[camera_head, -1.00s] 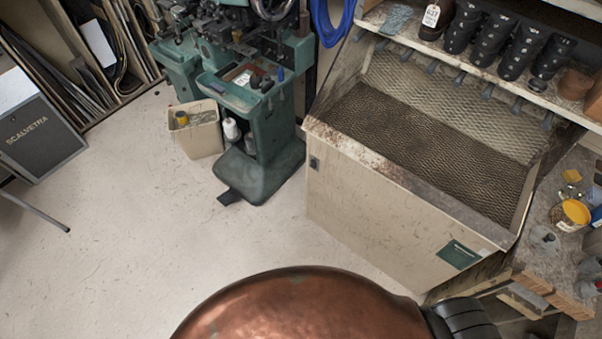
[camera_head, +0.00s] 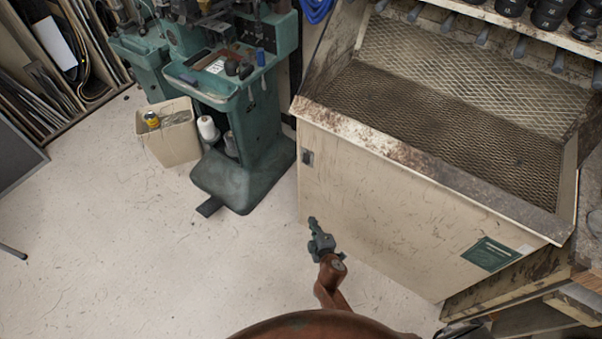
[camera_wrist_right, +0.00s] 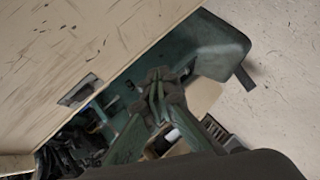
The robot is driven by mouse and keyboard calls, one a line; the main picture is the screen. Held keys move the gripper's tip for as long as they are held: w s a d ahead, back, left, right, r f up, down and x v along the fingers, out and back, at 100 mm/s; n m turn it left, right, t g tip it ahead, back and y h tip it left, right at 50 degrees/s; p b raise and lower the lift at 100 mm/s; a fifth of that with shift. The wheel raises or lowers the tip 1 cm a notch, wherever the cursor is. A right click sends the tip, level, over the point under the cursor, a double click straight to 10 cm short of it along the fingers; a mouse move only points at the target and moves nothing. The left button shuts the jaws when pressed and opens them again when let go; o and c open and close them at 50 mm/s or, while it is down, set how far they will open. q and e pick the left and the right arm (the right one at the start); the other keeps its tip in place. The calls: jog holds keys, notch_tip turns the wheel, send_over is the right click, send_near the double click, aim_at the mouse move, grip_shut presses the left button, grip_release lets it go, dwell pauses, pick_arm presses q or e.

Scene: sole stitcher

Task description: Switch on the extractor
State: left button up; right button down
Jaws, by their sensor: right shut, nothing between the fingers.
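The extractor (camera_head: 400,215) is a large beige cabinet with a dark mesh top, right of centre in the head view. A small grey switch plate (camera_head: 307,157) sits on its front face near the upper left corner. The plate also shows in the right wrist view (camera_wrist_right: 78,90), left of the fingers. My right gripper (camera_head: 312,222) is shut and empty, below the switch plate and apart from it in the picture. Its fingers show in the right wrist view (camera_wrist_right: 157,80), pointing along the cabinet front. My left gripper is not in view. The switch's position is too small to tell.
A green stitching machine (camera_head: 240,120) stands left of the extractor, with a beige bin (camera_head: 170,140) beside it. A shelf with dark boot forms (camera_head: 510,20) hangs above the mesh. A workbench (camera_head: 590,240) adjoins at the right. The floor (camera_head: 150,260) at left is clear.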

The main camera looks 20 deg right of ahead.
aim_at(305, 159)
pick_arm(q)
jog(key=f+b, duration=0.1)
jog(key=b, duration=0.1)
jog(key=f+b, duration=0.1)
jog(key=b, duration=0.2)
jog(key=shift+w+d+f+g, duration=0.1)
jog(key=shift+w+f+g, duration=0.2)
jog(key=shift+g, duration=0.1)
pick_arm(e)
jog(key=w+a+r+n+t+h, duration=0.1)
jog(key=w+r, duration=0.4)
jog(key=r, duration=0.7)
jog(key=n+t, duration=0.1)
jog(key=t, duration=0.1)
jog(key=shift+w+a+r+n+t, duration=0.25)
jog(key=shift+w+a+n+t, duration=0.05)
jog(key=shift+w+a+t, duration=0.1)
